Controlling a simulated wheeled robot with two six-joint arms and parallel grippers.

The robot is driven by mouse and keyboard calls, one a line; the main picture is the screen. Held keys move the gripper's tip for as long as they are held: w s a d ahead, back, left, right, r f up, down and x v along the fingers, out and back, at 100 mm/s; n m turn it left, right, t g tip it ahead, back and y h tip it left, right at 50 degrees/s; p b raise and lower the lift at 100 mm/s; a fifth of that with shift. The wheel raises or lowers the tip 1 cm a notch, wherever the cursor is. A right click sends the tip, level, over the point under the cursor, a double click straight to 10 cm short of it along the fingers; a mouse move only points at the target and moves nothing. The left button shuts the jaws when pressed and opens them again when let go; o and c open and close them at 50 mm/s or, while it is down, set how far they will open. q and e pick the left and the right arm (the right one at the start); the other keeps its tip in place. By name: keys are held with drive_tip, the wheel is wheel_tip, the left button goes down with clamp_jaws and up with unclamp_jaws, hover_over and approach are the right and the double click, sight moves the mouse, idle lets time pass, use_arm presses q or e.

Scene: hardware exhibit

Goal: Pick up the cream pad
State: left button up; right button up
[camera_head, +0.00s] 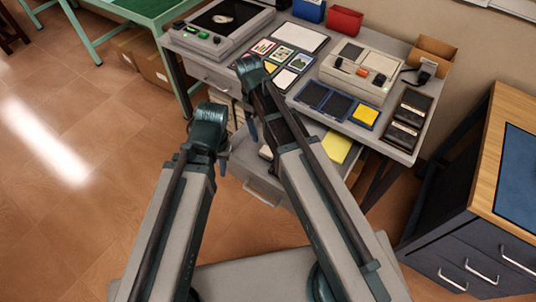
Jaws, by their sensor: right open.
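A pale, cream-white pad (285,79) lies in a dark frame on the grey desk, just right of my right arm's end. A larger whitish pad (299,37) lies farther back, and I cannot tell for sure which is the cream one. My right gripper (253,130) is open, mostly hidden by its own arm, in front of the desk's edge. My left gripper (224,162) hangs left of it, beside the desk's front; its jaws are too hidden to read. Neither visibly touches a pad.
The grey desk (412,149) holds picture cards (283,53), dark blue trays (312,94), a yellow pad (365,115), a switch console (366,72) and a record-player-like device (222,22). A wood-topped cabinet (492,165) stands at right. Floor at left is clear.

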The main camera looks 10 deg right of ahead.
sight(268, 150)
drive_tip(key=f+b, duration=0.7)
drive_tip(key=f, duration=0.1)
drive_tip(key=shift+s+d, duration=0.4)
drive_tip(key=f+b, duration=0.1)
drive_tip(key=b, duration=0.1)
drive_tip(key=f+b, duration=0.1)
drive_tip(key=f, duration=0.1)
drive_tip(key=d+f+b, duration=0.1)
drive_tip(key=f+b, duration=0.1)
drive_tip(key=shift+s+f+b, duration=0.1)
drive_tip(key=shift+s+b, duration=0.15)
drive_tip(key=shift+b, duration=0.05)
clamp_jaws()
drive_tip(key=shift+r, duration=0.2)
